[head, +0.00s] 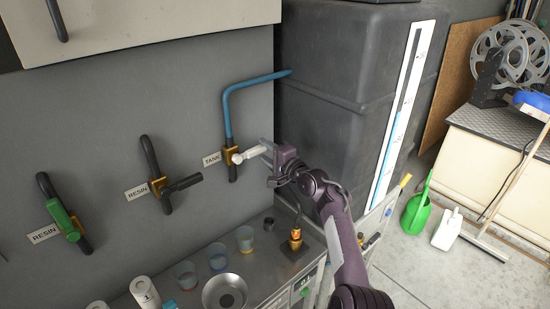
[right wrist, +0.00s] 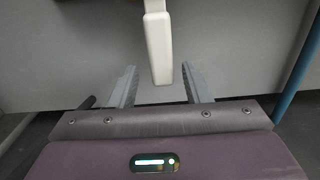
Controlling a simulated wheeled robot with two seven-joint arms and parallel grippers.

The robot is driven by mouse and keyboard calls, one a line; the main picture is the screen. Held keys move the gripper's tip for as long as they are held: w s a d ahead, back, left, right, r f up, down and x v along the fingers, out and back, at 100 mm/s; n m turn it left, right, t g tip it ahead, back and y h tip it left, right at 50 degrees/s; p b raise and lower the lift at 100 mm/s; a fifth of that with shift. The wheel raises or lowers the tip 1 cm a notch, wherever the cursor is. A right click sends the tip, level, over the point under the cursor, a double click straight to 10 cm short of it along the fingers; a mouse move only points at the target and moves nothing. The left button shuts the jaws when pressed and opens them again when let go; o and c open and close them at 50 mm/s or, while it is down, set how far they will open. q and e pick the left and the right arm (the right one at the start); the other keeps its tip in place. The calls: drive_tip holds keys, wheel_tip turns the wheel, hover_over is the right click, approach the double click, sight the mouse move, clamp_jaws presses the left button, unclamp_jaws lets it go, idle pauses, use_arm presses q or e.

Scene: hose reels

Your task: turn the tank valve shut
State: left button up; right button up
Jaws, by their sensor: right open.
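The tank valve has a brass body (head: 230,156) on a pipe against the grey wall, beside a TANK label (head: 211,159). Its white lever (head: 250,154) points right in the head view, across the line of the pipe. My right gripper (head: 269,153) is at the lever's free end, with its jaws open. In the right wrist view, the white lever (right wrist: 159,50) reaches down between the two grey fingers (right wrist: 158,68), with a visible gap on each side. The valve body is mostly cut off there. My left gripper is not in view.
Two RESIN valves, one with a black lever (head: 183,184) and one with a green lever (head: 63,219), are further left. A blue pipe (head: 228,115) rises above the tank valve. The dark tank (head: 335,80) stands close right. Cups and a bowl (head: 225,293) occupy the bench below.

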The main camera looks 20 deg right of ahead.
drive_tip(key=v, duration=0.5)
drive_tip(key=shift+s+d+b, duration=0.1)
drive_tip(key=shift+s+b, duration=0.15)
drive_tip(key=shift+b, duration=0.1)
